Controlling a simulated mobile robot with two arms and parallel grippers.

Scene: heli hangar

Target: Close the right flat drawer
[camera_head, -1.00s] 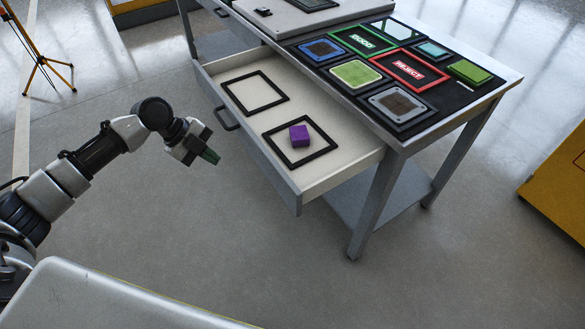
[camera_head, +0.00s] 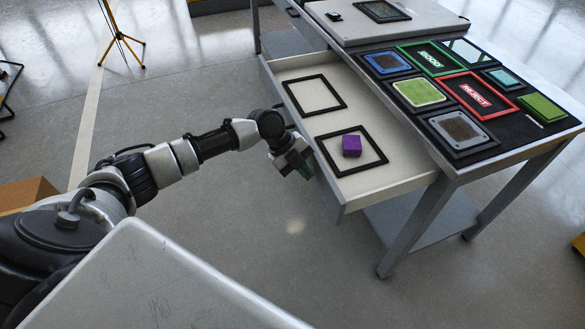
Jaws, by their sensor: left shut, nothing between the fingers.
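The flat drawer (camera_head: 385,185) is pulled out from the left side of the table. Inside it lie two black square frames, with a purple block (camera_head: 352,146) inside the nearer one (camera_head: 325,147). My left gripper (camera_head: 304,171) is shut and empty at the outer side of the drawer's front panel (camera_head: 331,192). It overlaps the panel in the picture; I cannot tell if it touches. The drawer handle is hidden behind my left arm and gripper. My right gripper is not in view.
The grey table (camera_head: 540,141) carries a black mat with coloured tiles, a green GOOD frame (camera_head: 431,58) and a red REJECT frame (camera_head: 477,97). A yellow tripod (camera_head: 121,38) stands far left. A brown box (camera_head: 25,193) is at the left edge. Floor before the drawer is clear.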

